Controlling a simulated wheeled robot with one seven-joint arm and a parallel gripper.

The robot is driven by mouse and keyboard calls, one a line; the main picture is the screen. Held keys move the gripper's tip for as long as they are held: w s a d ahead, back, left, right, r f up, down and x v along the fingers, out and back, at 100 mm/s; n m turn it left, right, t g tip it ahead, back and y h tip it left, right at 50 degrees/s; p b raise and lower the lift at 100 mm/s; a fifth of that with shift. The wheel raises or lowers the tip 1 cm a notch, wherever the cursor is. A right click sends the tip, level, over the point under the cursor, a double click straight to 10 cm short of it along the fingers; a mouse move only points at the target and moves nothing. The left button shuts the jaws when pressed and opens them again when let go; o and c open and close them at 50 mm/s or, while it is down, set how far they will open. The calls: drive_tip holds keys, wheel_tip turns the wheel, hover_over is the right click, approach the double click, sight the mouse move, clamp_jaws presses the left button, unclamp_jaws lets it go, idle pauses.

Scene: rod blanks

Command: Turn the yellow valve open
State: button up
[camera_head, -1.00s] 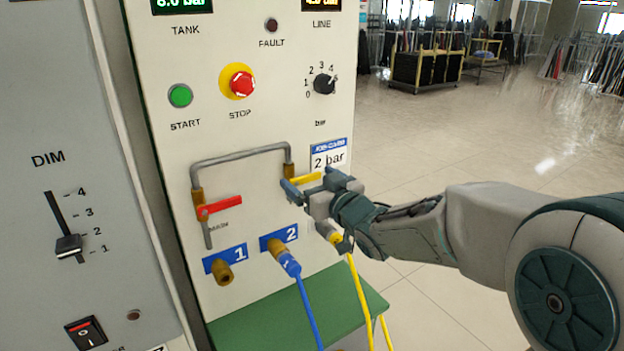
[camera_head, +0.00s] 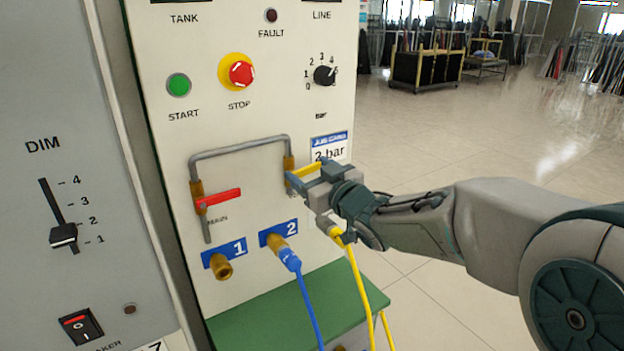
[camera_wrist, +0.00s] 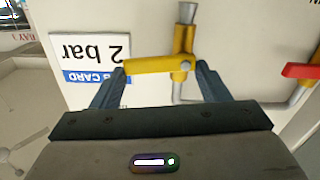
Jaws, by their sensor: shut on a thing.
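The yellow valve handle (camera_wrist: 155,64) lies across the brass valve body (camera_wrist: 184,40) in the wrist view. In the head view the yellow handle (camera_head: 307,170) points right from the pipe, roughly level with a slight upward tilt. My gripper (camera_head: 305,184) is at the handle, with its fingers on either side of it. In the wrist view my gripper (camera_wrist: 162,85) has one finger by the handle's free end and the other by the pivot. It is shut on the handle. Part of the handle is hidden by my gripper in the head view.
A red MAIN valve handle (camera_head: 218,200) sits to the left on the same bent pipe (camera_head: 240,148). Below are port 1 (camera_head: 222,266) and a blue hose (camera_head: 306,305) at port 2. A yellow hose (camera_head: 358,285) hangs under my gripper. A "2 bar" card (camera_head: 329,147) is just above.

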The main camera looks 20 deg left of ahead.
drive_tip(key=shift+s+a+r+n+b, duration=0.25)
drive_tip(key=shift+s+a+n+b, duration=0.15)
drive_tip(key=shift+n+b, duration=2.1)
drive_tip(key=shift+s+a+r+n+b, duration=0.2)
drive_tip(key=shift+s+a+n+b, duration=0.2)
drive_tip(key=shift+n+b, duration=2.1)
drive_tip(key=shift+s+a+r+n+b, duration=0.4)
drive_tip(key=shift+n+b, duration=1.35)
drive_tip(key=shift+n, duration=1.45)
drive_tip(key=shift+s+d+f, duration=0.1)
drive_tip(key=shift+f, duration=0.05)
drive_tip(key=o, duration=1)
drive_tip(key=shift+s, duration=0.1)
drive_tip(key=p+v, duration=0.2)
drive_tip(key=v, duration=1.1)
drive_tip(key=shift+s+d, duration=0.2)
drive_tip(key=shift+d, duration=0.05)
